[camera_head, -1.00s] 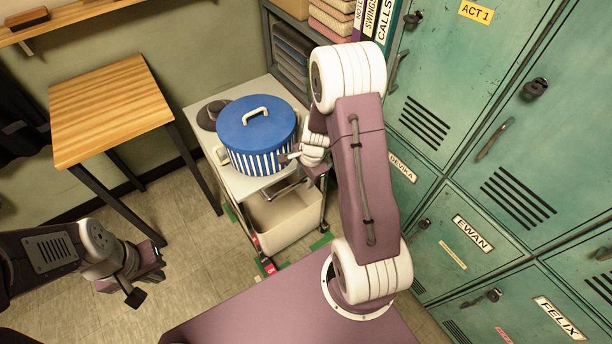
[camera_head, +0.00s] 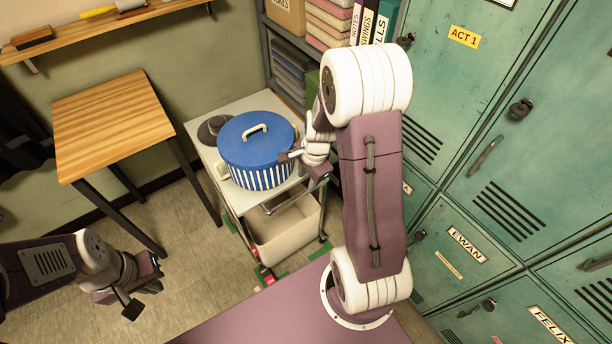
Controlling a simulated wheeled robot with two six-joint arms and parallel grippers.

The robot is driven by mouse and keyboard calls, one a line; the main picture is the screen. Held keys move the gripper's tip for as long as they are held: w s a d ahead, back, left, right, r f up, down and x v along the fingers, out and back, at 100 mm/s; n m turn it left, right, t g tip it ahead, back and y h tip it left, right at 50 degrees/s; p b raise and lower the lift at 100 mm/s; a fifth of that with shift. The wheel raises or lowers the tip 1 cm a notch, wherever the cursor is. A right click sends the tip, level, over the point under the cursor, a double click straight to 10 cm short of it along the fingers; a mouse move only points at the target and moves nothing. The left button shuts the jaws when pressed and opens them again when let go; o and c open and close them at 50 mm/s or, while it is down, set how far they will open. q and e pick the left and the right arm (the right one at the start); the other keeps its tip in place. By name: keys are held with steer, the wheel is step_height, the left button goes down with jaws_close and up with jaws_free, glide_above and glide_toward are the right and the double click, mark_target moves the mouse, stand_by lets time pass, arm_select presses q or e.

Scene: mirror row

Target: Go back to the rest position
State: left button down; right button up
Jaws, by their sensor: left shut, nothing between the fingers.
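My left gripper (camera_head: 142,288) hangs at the lower left, above the floor, and is shut and empty. My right arm rises from my purple base and bends over at a white elbow. My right gripper (camera_head: 304,166) is at the right side of a round blue box (camera_head: 257,149) with a striped side and a cream lid handle. One finger overlaps the box's edge in the picture; I cannot tell whether it touches. The arm partly hides this gripper, and whether its jaws are open is unclear.
The box stands on a trolley (camera_head: 226,187) beside a dark hat (camera_head: 212,131). A wooden table (camera_head: 112,120) stands left, under a wall shelf (camera_head: 150,20). Green lockers (camera_head: 470,130) close off the right, near my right arm. Floor (camera_head: 190,240) is clear between table and trolley.

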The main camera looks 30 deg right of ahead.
steer(key=a+r+n+t, duration=0.1)
steer(key=a+r+n, duration=0.25)
steer(key=a, duration=0.25)
steer(key=s+a+n+g, duration=0.2)
steer(key=s+a+n, duration=0.1)
steer(key=s+n, duration=0.7)
steer(key=r+n, duration=0.1)
steer(key=n, duration=0.2)
steer(key=shift+s+a, duration=0.2)
steer(key=shift+s+n, duration=0.15)
steer(key=shift+n, duration=0.1)
